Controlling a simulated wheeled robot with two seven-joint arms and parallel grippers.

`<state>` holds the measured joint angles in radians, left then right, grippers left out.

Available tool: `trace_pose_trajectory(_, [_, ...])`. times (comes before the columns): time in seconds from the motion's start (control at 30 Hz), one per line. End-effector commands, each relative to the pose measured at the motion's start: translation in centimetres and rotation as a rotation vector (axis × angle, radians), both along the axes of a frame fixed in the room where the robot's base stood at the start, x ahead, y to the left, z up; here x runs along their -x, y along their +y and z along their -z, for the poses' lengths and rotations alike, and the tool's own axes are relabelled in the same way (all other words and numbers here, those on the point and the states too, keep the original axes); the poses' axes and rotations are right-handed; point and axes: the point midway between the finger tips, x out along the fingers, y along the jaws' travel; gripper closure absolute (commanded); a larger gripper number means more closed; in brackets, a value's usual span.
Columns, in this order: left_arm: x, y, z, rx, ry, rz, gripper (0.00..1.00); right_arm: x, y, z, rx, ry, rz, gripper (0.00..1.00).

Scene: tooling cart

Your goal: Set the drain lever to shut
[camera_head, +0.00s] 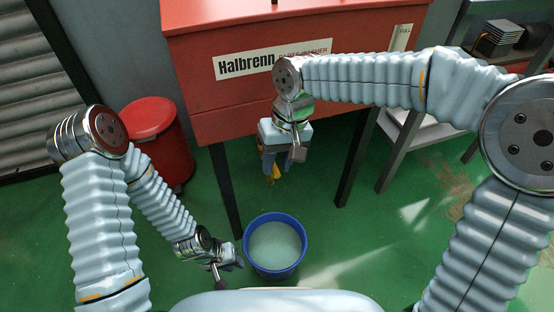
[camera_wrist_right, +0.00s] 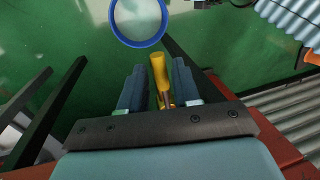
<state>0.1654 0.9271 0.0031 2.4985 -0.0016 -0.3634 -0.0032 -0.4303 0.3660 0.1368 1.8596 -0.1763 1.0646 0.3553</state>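The yellow drain lever (camera_wrist_right: 160,72) shows in the right wrist view, its rounded handle pointing toward the blue bucket. My right gripper (camera_wrist_right: 157,85) is open, with one finger on each side of the lever; narrow gaps seem to remain. In the head view my right gripper (camera_head: 276,168) hangs below the front of the red parts washer (camera_head: 350,60), and only a small yellow bit of the lever (camera_head: 275,174) shows past the fingers. My left gripper (camera_head: 230,264) is low, just left of the bucket; its fingers are too small to read. The valve body is mostly hidden.
A blue bucket (camera_head: 249,254) with pale liquid stands on the green floor below the washer. A red bin (camera_head: 155,125) stands at left. Dark washer legs (camera_head: 226,190) flank the right gripper. A grey shelf (camera_head: 415,130) stands at right.

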Motion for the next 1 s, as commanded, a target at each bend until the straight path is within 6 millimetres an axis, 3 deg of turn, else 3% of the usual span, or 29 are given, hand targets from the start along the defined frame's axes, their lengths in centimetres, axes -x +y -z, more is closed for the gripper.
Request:
trace_pose_trajectory(0.03, [0.0, 0.0, 0.0, 0.0, 0.0, 0.0, 0.71, 0.0, 0.0, 0.0, 0.0, 0.0, 0.0, 0.76])
trace_pose_trajectory(0.2, [0.0, 0.0, 0.0, 0.0, 0.0, 0.0, 0.71, 0.0, 0.0, 0.0, 0.0, 0.0, 0.0, 1.0])
trace_pose_trajectory(0.67, [0.0, 0.0, -0.2, 0.001, 0.0, 0.001, 0.71, -0.1, -0.1, -0.1, 0.0, 0.001, -0.017, 1.0])
trace_pose_trajectory(1.0, [0.2, -0.5, -1.9, 0.008, 0.004, 0.009, 0.71, -0.7, -1.5, -0.4, 0.001, 0.003, -0.191, 1.0])
